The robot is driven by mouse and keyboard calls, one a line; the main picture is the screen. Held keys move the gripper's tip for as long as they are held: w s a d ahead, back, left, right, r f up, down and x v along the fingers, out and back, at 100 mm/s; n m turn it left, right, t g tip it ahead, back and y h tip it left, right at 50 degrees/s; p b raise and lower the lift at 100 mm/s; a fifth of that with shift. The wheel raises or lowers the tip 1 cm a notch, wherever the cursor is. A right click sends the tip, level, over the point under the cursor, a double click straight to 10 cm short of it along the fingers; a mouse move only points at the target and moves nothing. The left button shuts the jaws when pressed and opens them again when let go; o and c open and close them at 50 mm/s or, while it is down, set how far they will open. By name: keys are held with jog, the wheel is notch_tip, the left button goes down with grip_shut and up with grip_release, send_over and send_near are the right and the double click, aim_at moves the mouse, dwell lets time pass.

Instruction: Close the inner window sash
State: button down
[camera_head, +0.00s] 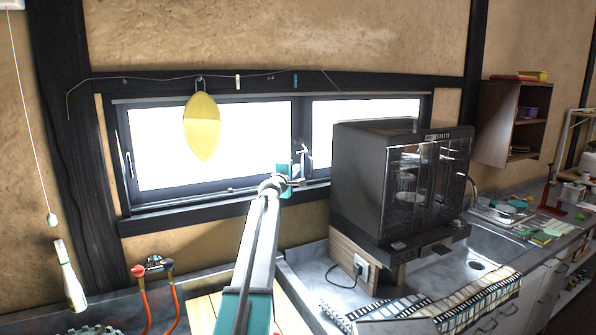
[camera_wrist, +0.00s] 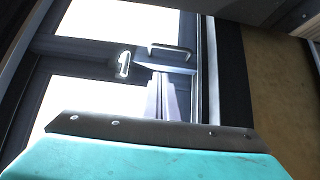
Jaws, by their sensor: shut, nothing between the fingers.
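The window (camera_head: 210,195) is a wide dark frame low on the clay wall, with bright panes side by side. A left sash (camera_head: 124,150) has a pale handle at its left edge. Another pale handle (camera_head: 306,155) shows near the middle uprights. I cannot tell which sash is the inner one or how far it stands open. My gripper (camera_head: 300,178) is at the lower middle of the window, just below that handle. In the wrist view my gripper's narrow fingers (camera_wrist: 162,97) are together and empty, pointing at the dark frame. Two pale handles (camera_wrist: 124,64) (camera_wrist: 169,51) lie just beyond them; contact cannot be told.
A black glass-fronted cabinet (camera_head: 372,180) stands on the counter to the right, covering the window's lower right corner. A yellow oval (camera_head: 202,128) hangs from a wire before the left pane.

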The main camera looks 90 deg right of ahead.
jog(key=b+v, duration=0.1)
jog(key=v, duration=0.6)
jog(key=shift+w+a+b, duration=0.2)
jog(key=shift+a+b, duration=0.15)
dwell(0.5)
